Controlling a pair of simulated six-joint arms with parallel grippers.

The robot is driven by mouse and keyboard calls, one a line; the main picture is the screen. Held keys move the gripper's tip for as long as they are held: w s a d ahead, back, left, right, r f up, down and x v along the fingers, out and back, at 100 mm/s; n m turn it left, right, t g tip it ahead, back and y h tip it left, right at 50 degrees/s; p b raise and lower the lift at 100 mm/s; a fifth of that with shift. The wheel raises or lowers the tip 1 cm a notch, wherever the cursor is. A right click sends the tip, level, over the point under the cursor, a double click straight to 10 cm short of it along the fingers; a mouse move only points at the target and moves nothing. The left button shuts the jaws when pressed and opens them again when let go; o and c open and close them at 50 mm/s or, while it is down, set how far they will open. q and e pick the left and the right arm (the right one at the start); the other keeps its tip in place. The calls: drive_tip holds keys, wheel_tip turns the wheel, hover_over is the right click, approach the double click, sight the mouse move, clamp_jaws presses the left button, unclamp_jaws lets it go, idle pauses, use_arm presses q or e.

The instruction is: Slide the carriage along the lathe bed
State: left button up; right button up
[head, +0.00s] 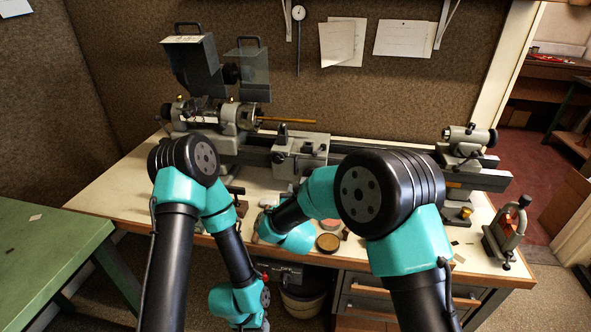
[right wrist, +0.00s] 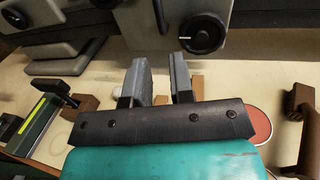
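The carriage (head: 300,152), a grey block with a slide on top, sits on the lathe bed (head: 400,158) near the headstock (head: 238,118). In the right wrist view the carriage front (right wrist: 170,22) is at the top, with a black handwheel (right wrist: 203,35). My right gripper (right wrist: 158,60) is open and empty, its two grey fingers pointing toward the carriage front, below and left of the handwheel. Whether they touch it I cannot tell. In the head view my right wrist is in front of the bench lathe. My left arm bends down at the bench front; its fingers do not show.
The tailstock (head: 465,142) stands at the bed's right end. A brass rod (head: 285,120) reaches out behind the carriage. A round tin (head: 328,242) and small tools lie on the bench front. A clamp-like fixture (head: 508,232) stands at right. The bed between carriage and tailstock looks clear.

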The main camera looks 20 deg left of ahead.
sight(296, 170)
drive_tip(key=x, duration=1.2)
drive_tip(key=shift+w, duration=0.1)
drive_tip(key=shift+c, duration=0.2)
clamp_jaws()
